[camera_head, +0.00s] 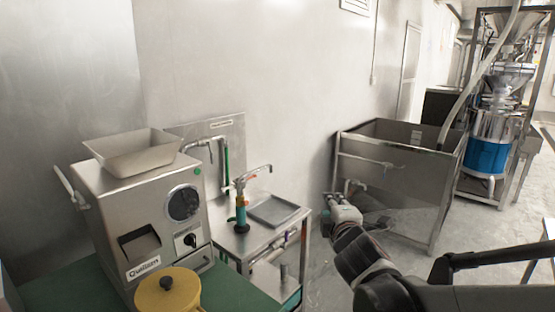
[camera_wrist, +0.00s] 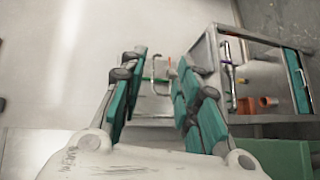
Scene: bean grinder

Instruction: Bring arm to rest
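My gripper (camera_head: 331,209) is in the head view, held out over the floor to the right of the steel sink stand (camera_head: 262,233) and in front of the large steel tub. My dark arm (camera_head: 372,270) reaches up to it from the lower right. In the wrist view my gripper (camera_wrist: 160,82) has its two teal-padded fingers apart, with nothing between them. The bean grinder (camera_head: 150,212), a steel box with a tray-like hopper on top, stands at the left, well apart from my gripper.
A yellow-lidded container (camera_head: 167,292) stands before the grinder on a green surface (camera_head: 232,290). The large steel tub (camera_head: 398,177) is behind my gripper. A machine with a blue band (camera_head: 486,156) stands far right. Bare floor (camera_head: 475,233) shows at the right.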

